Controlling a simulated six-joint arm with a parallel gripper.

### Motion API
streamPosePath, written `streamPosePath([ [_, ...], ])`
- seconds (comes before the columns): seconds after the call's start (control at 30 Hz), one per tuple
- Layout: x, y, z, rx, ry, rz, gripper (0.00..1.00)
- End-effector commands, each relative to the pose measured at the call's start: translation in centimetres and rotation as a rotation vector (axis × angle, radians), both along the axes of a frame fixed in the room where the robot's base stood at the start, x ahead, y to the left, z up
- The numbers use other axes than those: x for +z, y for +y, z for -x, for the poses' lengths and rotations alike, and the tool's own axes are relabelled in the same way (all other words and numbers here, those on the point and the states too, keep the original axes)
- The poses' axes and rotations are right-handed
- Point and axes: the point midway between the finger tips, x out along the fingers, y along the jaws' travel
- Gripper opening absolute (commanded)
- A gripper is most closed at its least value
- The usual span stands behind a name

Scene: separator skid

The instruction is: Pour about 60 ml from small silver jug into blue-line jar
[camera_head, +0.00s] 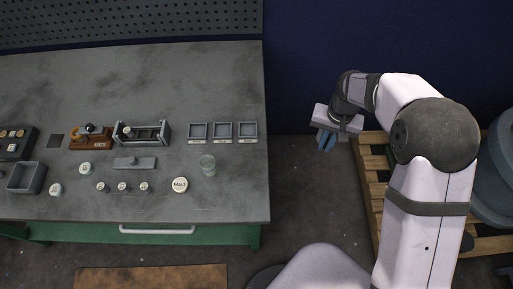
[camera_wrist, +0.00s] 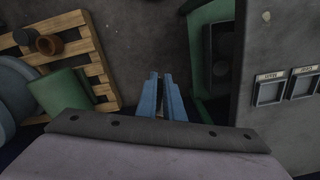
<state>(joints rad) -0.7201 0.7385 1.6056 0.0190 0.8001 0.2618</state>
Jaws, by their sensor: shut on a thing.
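My gripper (camera_head: 327,139) is off the right side of the bench, in the air over the floor. I cannot pick out a small silver jug in either view. A clear glass vessel (camera_head: 208,166) stands on the bench near its right end. I see no blue line on it at this size, so I cannot tell if it is the blue-line jar.
Three square trays (camera_head: 222,131) sit behind the glass. A round white-topped piece marked Main (camera_head: 180,185) and several small labelled pots are to its left. A wooden pallet (camera_wrist: 95,75) with a green container (camera_wrist: 62,95) lies beside my arm. The bench's right front is clear.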

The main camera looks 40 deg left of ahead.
Motion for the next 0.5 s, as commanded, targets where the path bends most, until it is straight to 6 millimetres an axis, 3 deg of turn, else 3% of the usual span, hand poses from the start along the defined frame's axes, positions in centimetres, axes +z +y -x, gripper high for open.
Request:
streamPosePath([
  [0.1,1.0,3.4,1.9,0.051,-0.001,-0.001,0.0],
  [0.5,2.7,12.5,9.7,0.2,0.0,0.003,0.0],
])
